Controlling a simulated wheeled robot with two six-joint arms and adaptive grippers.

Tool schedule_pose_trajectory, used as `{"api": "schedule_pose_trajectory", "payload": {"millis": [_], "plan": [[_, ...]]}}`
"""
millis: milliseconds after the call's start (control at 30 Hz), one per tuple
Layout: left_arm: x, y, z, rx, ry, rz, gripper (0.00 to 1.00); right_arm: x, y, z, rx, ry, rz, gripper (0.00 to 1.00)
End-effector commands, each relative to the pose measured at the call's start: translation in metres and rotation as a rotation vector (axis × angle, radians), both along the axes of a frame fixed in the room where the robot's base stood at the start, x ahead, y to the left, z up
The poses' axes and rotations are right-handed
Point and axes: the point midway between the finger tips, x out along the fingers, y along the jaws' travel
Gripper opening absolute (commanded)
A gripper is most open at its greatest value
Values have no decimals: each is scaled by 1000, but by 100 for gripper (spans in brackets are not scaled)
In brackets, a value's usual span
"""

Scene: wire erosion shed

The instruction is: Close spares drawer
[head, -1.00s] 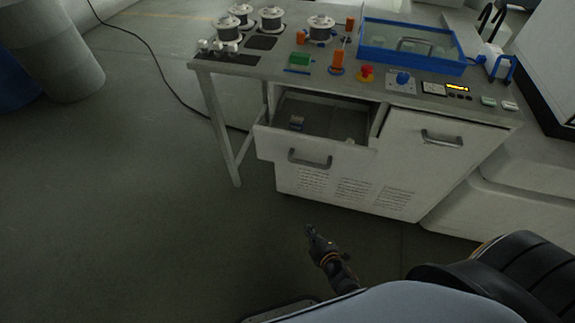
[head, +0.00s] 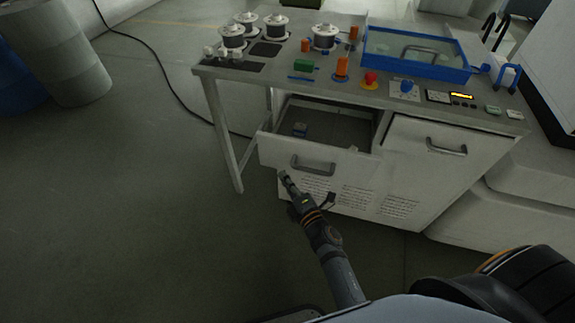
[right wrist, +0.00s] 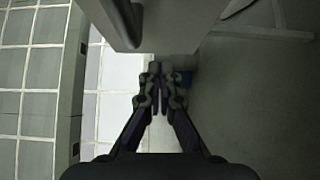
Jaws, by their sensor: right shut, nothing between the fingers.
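The open spares drawer (head: 345,167) juts out from the left side of the pale cabinet under the workbench, with a grey bar handle (head: 313,167) on its front. Inside, a small bluish item (head: 300,130) lies near the left. My right gripper (head: 284,176) is shut and empty, in front of the drawer front, to the left of and slightly below the handle. In the right wrist view, the shut fingers (right wrist: 158,75) are close to a pale panel, which looks like the drawer front; I cannot tell whether they touch. My left gripper is out of view.
The workbench (head: 225,73) carries wire spools (head: 275,26), a blue-rimmed tank (head: 415,69), a red button (head: 370,79) and controls. A closed door (head: 430,175) with a handle is to the right of the drawer. A bench leg (head: 222,135) stands at left.

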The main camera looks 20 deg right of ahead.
Motion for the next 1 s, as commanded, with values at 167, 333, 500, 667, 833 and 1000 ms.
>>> {"api": "schedule_pose_trajectory", "payload": {"millis": [167,333,500,667,833,1000], "plan": [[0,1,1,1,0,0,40,29,-8,0,-5,-2,1,0],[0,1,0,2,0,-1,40,42,-17,0,-1,0,0,0],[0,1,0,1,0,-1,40,45,-19,-1,0,1,0,0],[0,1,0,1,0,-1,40,44,-19,-1,0,1,0,0],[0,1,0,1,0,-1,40,46,-20,0,-1,0,0,0],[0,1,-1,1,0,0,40,61,-29,0,-3,-2,1,0]]}}
